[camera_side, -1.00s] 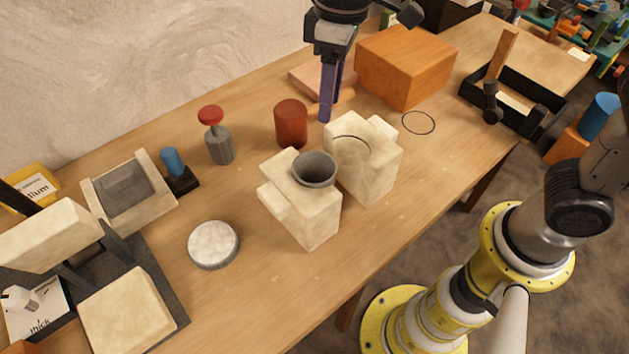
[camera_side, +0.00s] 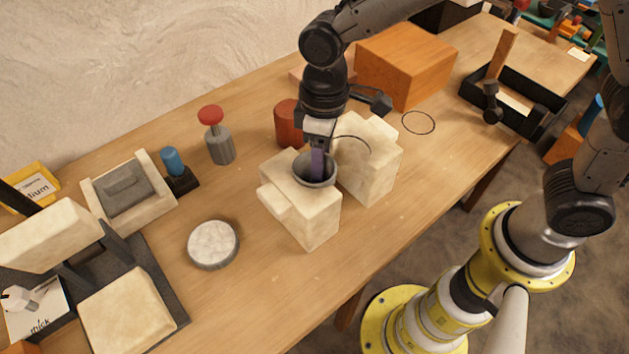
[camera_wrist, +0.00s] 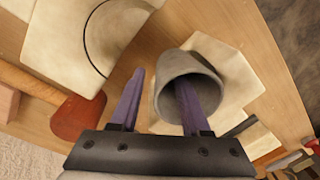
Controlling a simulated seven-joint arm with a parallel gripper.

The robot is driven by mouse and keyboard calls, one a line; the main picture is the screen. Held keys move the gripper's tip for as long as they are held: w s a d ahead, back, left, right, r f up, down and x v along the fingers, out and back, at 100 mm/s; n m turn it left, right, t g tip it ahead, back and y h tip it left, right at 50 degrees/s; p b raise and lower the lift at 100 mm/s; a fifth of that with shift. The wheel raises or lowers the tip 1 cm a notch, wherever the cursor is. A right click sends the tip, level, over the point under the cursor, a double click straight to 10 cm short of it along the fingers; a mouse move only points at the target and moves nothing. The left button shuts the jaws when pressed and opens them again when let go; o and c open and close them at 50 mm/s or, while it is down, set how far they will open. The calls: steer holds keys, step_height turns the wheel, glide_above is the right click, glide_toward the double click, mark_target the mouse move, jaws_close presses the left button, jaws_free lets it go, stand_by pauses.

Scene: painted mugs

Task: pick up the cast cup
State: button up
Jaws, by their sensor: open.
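The cast cup (camera_side: 315,180) is grey and hollow, with its mouth facing up. It sits at the top of a cream plaster mould block (camera_side: 312,225); its lower part is hidden in the side view. The cup also shows in the wrist view (camera_wrist: 198,62). My gripper (camera_wrist: 160,78) is open and lowered over the cup. One purple finger reaches inside the cup's mouth, the other is outside, so the near wall lies between them. In the side view my gripper (camera_side: 319,163) partly hides the cup's rim.
A second plaster block (camera_side: 375,180) stands close at the right. A red cylinder (camera_side: 287,124) and an orange box (camera_side: 408,65) are behind. A round white disc (camera_side: 213,244) lies left. The table in front of the disc is clear.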

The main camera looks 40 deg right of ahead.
steer(key=shift+a+f, duration=0.1)
steer(key=shift+f, duration=1.45)
jaws_close()
steer(key=shift+r, duration=0.1)
